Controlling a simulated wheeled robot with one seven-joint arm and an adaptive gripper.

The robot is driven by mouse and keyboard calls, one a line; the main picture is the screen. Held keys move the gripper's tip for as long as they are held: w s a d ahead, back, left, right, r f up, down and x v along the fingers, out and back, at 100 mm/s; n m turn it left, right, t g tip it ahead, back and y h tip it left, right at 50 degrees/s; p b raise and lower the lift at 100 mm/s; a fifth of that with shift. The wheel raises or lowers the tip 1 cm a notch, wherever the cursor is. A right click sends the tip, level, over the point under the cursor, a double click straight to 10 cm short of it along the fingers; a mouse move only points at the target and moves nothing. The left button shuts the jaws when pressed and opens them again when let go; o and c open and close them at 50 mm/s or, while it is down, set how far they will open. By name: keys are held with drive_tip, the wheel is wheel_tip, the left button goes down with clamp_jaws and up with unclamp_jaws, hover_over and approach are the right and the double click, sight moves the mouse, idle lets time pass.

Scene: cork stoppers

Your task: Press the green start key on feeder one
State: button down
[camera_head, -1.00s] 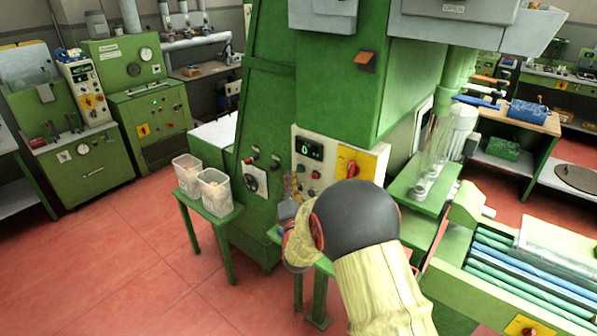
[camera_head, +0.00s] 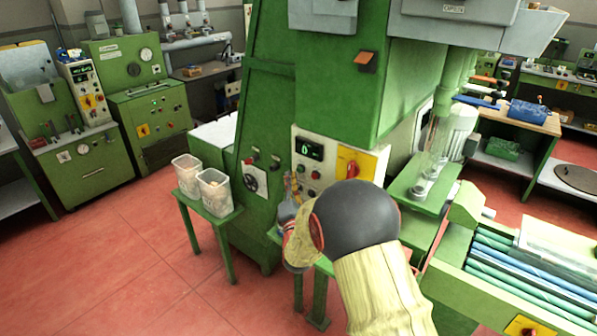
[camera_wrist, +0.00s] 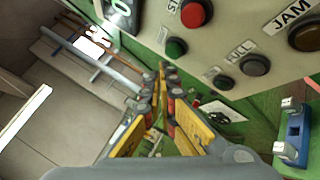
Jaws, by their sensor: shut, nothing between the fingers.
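A green round key (camera_wrist: 176,47) sits on a pale control panel (camera_wrist: 240,40) in the wrist view, beside a red key (camera_wrist: 196,13) with a partly cut-off label. My gripper (camera_wrist: 167,72) is shut and empty, its fingertips just below the green key in the picture; I see no contact. In the head view the panel (camera_head: 336,158) is on the front of the green machine, and my gripper (camera_head: 292,184) is at its lower left edge, largely hidden behind my wrist. No label naming feeder one is readable.
The panel also carries a lit display (camera_head: 310,149), a red rotary switch on a yellow plate (camera_head: 352,167), and lamps marked FULL (camera_wrist: 255,65) and JAM (camera_wrist: 305,38). Two clear bins (camera_head: 214,194) stand on a green stand to the left. Red floor is open at left.

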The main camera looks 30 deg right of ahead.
drive_tip(key=shift+d, duration=0.15)
drive_tip(key=shift+w+d+b, duration=0.15)
drive_tip(key=shift+d+b, duration=0.1)
drive_tip(key=shift+b, duration=0.15)
drive_tip(key=shift+w+d+b, duration=0.15)
drive_tip(key=shift+d+b, duration=0.15)
drive_tip(key=shift+d, duration=0.15)
idle(0.6)
drive_tip(key=shift+a, duration=0.1)
drive_tip(key=shift+s+a, duration=0.3)
drive_tip(key=shift+a, duration=0.45)
drive_tip(key=a, duration=0.1)
drive_tip(key=s+a, duration=0.1)
drive_tip(key=a, duration=0.1)
drive_tip(key=a+b, duration=0.1)
drive_tip(key=shift+s+a, duration=0.35)
idle(1.0)
